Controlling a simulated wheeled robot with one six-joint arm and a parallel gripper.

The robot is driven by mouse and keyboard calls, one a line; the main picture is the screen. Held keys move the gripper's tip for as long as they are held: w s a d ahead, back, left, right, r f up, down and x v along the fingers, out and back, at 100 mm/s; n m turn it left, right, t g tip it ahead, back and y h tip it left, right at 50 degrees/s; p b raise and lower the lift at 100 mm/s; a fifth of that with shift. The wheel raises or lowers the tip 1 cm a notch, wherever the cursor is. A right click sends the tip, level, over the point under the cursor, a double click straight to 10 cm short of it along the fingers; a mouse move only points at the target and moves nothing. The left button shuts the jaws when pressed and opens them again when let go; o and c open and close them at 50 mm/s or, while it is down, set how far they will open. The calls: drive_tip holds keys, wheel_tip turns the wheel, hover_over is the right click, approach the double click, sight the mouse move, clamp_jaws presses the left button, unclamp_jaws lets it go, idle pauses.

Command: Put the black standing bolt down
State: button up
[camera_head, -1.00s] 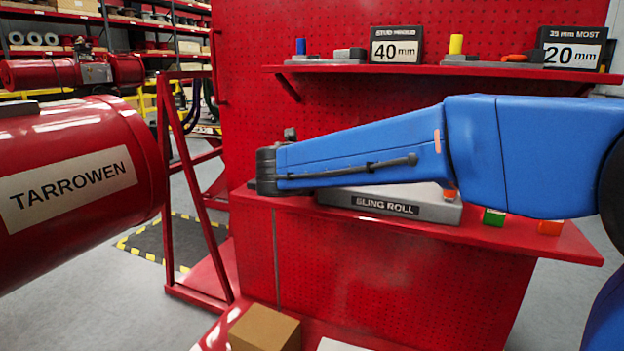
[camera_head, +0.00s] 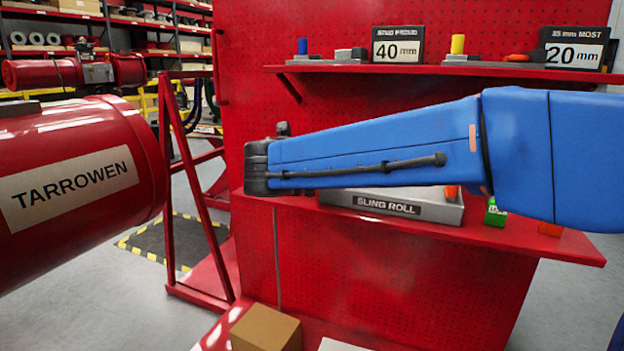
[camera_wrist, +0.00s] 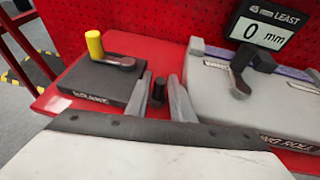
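The black standing bolt (camera_wrist: 158,90) shows in the wrist view as a short dark upright peg between the two fingers of my gripper (camera_wrist: 160,98). The fingers stand apart, with a red gap visible on each side of the bolt, so my gripper looks open around it. The bolt appears to stand on the red shelf, but its foot is hard to make out. In the head view my arm covers this part of the shelf; the bolt and fingertips are hidden.
In the wrist view a dark block with a yellow peg (camera_wrist: 95,45) lies left, and a grey tray (camera_wrist: 217,98) with a dark lever lies right. The head view shows the SLING ROLL tray (camera_head: 390,205), a green block (camera_head: 495,214) and a red TARROWEN cylinder (camera_head: 75,170).

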drive_tip(key=v, duration=0.6)
drive_tip(key=shift+s, duration=0.4)
drive_tip(key=shift+r, duration=0.1)
